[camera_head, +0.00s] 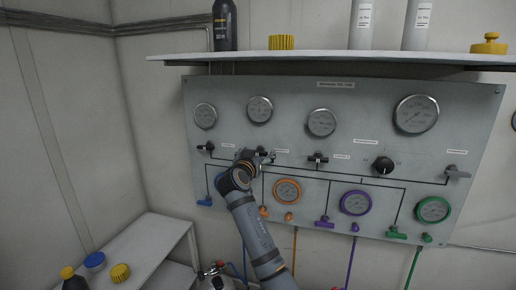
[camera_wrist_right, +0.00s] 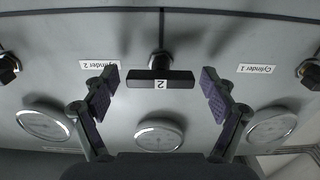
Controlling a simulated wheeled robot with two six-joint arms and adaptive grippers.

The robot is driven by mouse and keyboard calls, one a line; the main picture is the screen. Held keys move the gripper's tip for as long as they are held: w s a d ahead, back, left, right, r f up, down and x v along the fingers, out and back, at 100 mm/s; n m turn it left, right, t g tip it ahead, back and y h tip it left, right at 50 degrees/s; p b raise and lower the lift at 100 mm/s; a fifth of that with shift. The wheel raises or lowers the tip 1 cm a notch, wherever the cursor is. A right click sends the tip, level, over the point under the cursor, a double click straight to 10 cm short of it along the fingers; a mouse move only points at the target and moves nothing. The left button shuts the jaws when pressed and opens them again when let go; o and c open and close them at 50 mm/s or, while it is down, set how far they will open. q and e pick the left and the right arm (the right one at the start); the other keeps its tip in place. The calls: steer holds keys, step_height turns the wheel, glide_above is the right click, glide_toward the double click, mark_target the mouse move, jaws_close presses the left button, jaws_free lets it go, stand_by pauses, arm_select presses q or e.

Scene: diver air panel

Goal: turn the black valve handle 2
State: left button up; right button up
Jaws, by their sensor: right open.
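In the head view my right gripper (camera_head: 262,157) is close to the panel and largely hides this handle. My left gripper is not in view.
Black valve handles flank it, one at left (camera_head: 205,148) and one at right (camera_head: 318,159). Round gauges (camera_head: 321,122) sit above; coloured gauges and valves (camera_head: 287,191) sit below. A shelf (camera_head: 330,57) with bottles overhangs the panel. A white bench (camera_head: 150,245) stands at lower left.

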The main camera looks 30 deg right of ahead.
steer(key=shift+w, duration=0.15)
steer(key=c, duration=1.2)
steer(key=shift+o, duration=0.2)
